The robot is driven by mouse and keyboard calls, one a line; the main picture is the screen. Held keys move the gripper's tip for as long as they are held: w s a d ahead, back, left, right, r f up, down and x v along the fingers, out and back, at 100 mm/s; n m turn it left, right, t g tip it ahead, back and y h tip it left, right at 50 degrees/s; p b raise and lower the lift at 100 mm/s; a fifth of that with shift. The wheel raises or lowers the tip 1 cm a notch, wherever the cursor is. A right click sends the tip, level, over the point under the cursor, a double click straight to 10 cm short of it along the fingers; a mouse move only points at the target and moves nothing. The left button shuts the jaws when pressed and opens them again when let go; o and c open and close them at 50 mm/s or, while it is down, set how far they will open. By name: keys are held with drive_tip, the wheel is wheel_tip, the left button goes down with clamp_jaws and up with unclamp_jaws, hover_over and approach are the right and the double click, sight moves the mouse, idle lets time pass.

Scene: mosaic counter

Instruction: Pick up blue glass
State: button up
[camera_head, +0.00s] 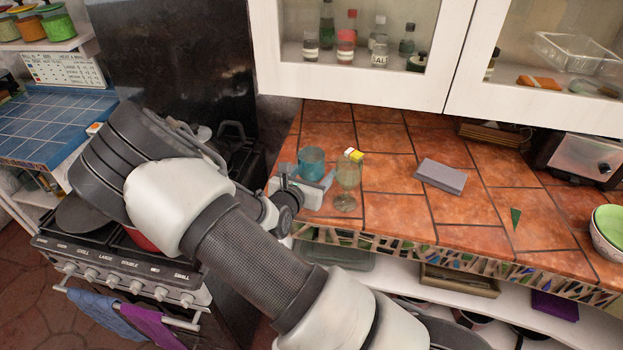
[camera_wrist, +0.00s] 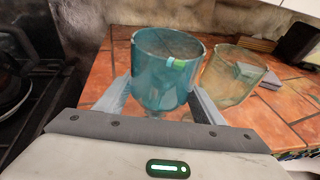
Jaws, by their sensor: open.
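The blue glass (camera_head: 312,163) stands upright on the tiled counter near its left end. In the wrist view the blue glass (camera_wrist: 160,75) fills the middle, between the two fingers. My gripper (camera_head: 310,185) is open around the glass, with one finger on each side; the wrist view shows the fingers too (camera_wrist: 158,100). I cannot tell whether either finger touches the glass. The lower part of the glass is partly hidden by the gripper.
A clear greenish glass (camera_head: 347,180) stands close to the right of the blue glass, also in the wrist view (camera_wrist: 230,78). A yellow and white item (camera_head: 354,155) lies behind it. A grey box (camera_head: 440,176) lies further right. The stove (camera_head: 120,260) is left of the counter.

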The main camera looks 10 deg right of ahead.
drive_tip(key=shift+x, duration=1)
drive_tip(key=shift+a, duration=0.1)
drive_tip(key=shift+r, duration=0.1)
drive_tip(key=c, duration=1.2)
